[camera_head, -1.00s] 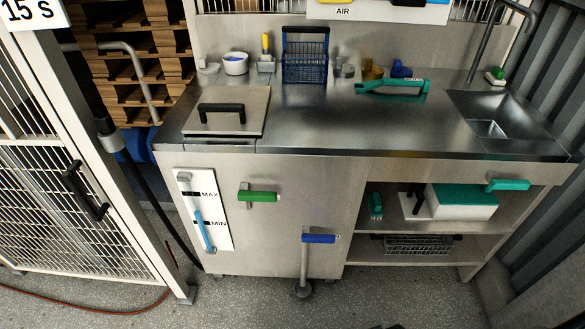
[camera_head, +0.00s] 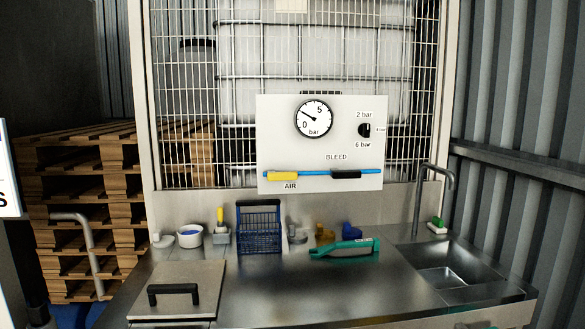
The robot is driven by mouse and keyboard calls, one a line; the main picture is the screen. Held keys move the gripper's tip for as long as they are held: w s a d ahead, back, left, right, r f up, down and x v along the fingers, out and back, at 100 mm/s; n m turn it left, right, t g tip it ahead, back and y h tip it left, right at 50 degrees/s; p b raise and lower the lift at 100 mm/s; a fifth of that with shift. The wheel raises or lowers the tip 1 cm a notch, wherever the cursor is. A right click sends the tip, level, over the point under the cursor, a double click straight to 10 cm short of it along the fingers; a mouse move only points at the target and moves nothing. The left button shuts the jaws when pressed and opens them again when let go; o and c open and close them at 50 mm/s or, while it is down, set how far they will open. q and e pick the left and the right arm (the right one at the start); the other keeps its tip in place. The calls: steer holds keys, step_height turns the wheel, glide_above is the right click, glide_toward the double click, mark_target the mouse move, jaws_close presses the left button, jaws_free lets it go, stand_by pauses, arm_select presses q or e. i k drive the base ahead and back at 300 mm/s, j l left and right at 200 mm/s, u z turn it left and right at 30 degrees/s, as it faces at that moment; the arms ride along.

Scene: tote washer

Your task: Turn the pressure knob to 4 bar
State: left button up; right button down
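The black pressure knob (camera_head: 365,130) is on the right of a white panel (camera_head: 284,140) above the counter. "2 bar" is printed above it and "6 bar" below it. A small label at its right is too small to read surely. Which label the knob points to is too small to tell. A round gauge (camera_head: 314,118) marked 0, 5 and bar is left of the knob; its needle points to the upper left, between 0 and 5. Neither of my grippers is in view.
Below the panel's gauge run a blue air line with a yellow handle (camera_head: 284,176) and a black handle (camera_head: 346,174). On the steel counter stand a blue basket (camera_head: 259,229), a white bowl (camera_head: 190,236), a green tool (camera_head: 345,248) and a lidded hatch (camera_head: 178,275). The sink (camera_head: 447,276) is at the right.

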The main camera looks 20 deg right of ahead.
mark_target(364, 129)
steer(key=i+l+z, duration=0.15)
steer(key=z, duration=1.4)
